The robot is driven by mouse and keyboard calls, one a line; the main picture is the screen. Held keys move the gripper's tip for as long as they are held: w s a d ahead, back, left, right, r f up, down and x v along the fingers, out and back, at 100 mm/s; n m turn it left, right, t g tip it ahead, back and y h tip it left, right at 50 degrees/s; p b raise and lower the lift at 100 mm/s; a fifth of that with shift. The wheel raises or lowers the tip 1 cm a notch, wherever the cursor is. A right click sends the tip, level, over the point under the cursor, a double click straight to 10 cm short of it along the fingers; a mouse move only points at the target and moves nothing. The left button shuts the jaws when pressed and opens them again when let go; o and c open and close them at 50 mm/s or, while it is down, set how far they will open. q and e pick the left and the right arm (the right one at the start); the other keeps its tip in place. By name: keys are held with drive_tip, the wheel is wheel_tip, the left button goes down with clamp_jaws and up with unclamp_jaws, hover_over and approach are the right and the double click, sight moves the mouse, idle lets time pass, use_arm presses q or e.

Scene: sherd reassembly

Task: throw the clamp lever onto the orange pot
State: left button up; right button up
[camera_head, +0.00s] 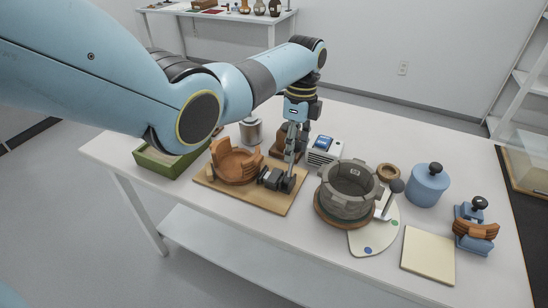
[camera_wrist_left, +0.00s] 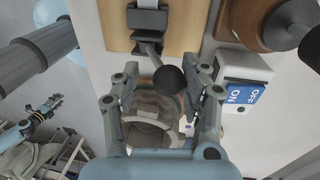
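The orange pot (camera_head: 236,166), with an uneven, broken-looking rim, stands on a wooden board (camera_head: 247,196). A dark clamp (camera_head: 272,180) sits on the board at the pot's right side. The clamp's lever ends in a dark round knob (camera_wrist_left: 169,80) in the wrist view. My left gripper (camera_head: 292,160) points down beside the clamp. In the wrist view its fingers (camera_wrist_left: 165,92) are apart, with the knob seen between them; I see no finger touching it. The pot is outside the wrist view. A blue and dark arm part at that view's lower left looks like my right arm.
A brown block is behind the gripper.

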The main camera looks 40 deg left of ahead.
use_arm(q)
drive_tip(key=shift+s+d+r+t+p, duration=0.15)
drive_tip(key=shift+s+r+t+p, duration=0.15)
drive_tip(key=shift+s+p, duration=0.55)
drive_tip(key=s+p, duration=0.1)
drive_tip(key=p, duration=0.1)
drive_tip(key=shift+d+r+t+p, duration=0.1)
drive_tip(key=shift+d+t+p, duration=0.1)
drive_tip(key=shift+t+p, duration=0.15)
drive_tip(key=s+f+t+p, duration=0.1)
drive_tip(key=s, duration=0.1)
drive_tip(key=s+d+t+p, duration=0.1)
drive_tip(key=s+p, duration=0.1)
drive_tip(key=s+f+t+y+p, duration=0.1)
drive_tip(key=s+p, duration=0.1)
drive_tip(key=shift+s+d+f+t, duration=0.25)
drive_tip(key=shift+s+d+f, duration=0.05)
drive_tip(key=shift+f, duration=0.05)
drive_tip(key=shift+p+v, duration=2.7)
drive_tip(key=shift+p, duration=0.75)
drive_tip(key=shift+s, duration=0.1)
